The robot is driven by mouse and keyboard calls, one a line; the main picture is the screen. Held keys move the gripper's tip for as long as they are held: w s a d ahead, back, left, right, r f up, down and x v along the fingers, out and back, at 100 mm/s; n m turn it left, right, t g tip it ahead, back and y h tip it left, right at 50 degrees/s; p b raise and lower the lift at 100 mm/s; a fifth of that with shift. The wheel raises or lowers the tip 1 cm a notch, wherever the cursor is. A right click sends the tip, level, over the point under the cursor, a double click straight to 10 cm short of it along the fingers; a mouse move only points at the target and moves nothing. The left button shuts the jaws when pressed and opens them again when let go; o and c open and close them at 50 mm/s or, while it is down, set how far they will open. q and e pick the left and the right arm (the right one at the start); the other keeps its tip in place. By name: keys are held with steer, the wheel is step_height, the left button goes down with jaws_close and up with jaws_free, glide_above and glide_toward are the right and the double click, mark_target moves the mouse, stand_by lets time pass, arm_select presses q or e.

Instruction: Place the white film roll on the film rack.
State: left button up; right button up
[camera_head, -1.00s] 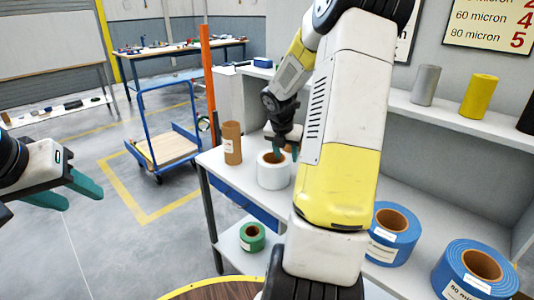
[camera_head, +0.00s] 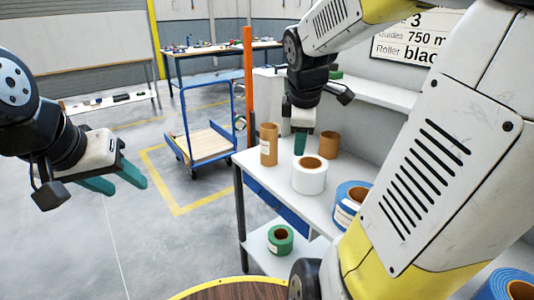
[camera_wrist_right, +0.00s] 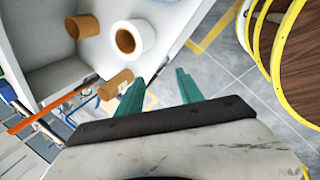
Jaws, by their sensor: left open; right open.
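The white film roll (camera_head: 310,180) stands upright on the shelf unit's white top, its brown core facing up; it also shows in the right wrist view (camera_wrist_right: 138,38). My right gripper (camera_head: 300,143) is open and empty. In the head view its teal finger shows just behind the white roll, beside a brown roll; in the right wrist view its fingertips (camera_wrist_right: 159,78) are apart from the white roll. My left gripper (camera_head: 127,182) is open and empty over the floor at the left. I cannot identify a film rack in these frames.
Brown rolls (camera_head: 268,146) (camera_head: 329,145) stand near the white roll. A blue roll (camera_head: 349,205) is at its right, a green roll (camera_head: 280,240) on the lower shelf. A yellow-rimmed round wooden platform (camera_head: 235,290) lies in front. A blue cart (camera_head: 208,140) stands behind.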

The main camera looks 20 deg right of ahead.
steer(key=s+a+r+m+t+y, duration=0.1)
steer(key=s+a+m+y, duration=0.2)
steer(key=s+a+m, duration=0.6)
steer(key=s+m, duration=0.2)
steer(key=m, duration=0.2)
steer(key=shift+r+t+y, duration=0.3)
steer(key=shift+r+y, duration=0.05)
steer(key=shift+y, duration=0.05)
steer(key=shift+s+a, duration=0.1)
